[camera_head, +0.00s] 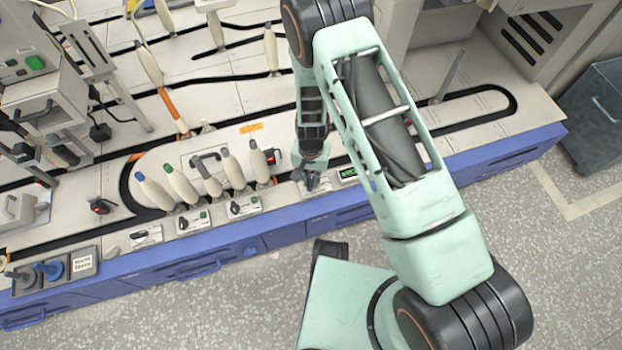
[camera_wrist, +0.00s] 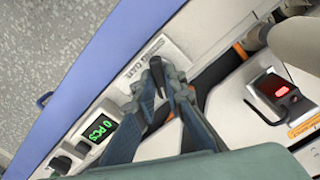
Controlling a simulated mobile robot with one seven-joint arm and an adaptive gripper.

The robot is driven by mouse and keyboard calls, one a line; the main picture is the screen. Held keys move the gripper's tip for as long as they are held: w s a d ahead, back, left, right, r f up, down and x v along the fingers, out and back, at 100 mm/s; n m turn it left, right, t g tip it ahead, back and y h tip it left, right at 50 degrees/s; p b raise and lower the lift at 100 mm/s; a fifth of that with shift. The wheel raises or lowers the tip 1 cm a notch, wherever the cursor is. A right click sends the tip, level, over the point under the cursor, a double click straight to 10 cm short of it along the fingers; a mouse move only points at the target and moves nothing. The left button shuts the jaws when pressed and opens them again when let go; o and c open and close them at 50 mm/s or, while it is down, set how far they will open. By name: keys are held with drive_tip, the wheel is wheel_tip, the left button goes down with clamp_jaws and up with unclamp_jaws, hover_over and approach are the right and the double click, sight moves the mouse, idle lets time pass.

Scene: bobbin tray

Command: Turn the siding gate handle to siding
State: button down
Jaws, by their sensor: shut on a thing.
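The siding gate handle (camera_wrist: 157,72) is a small dark lever in the wrist view, on a pale labelled plate (camera_wrist: 140,64) near the blue bench edge. My gripper (camera_wrist: 163,85) is shut on the handle, with a finger on each side of it. The fingers hide the lower part of the handle and part of the plate. In the head view my gripper (camera_head: 314,182) is low over the bench's front strip, left of a green display. The handle cannot be made out there. The label is only partly readable, so the handle's marked position is unclear.
A green counter display (camera_wrist: 96,128) stands close to my fingers. A black box with a red light (camera_wrist: 279,92) is at the right in the wrist view. Several cream bobbins (camera_head: 181,184) stand left of my gripper. Floor in front of the blue drawers (camera_head: 200,268) is mostly clear.

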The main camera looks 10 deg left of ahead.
sight(311, 181)
idle(0.4)
drive_tip(key=c, duration=2)
unclamp_jaws()
wheel_tip(311, 181, up, 12)
drive_tip(key=shift+r, duration=0.1)
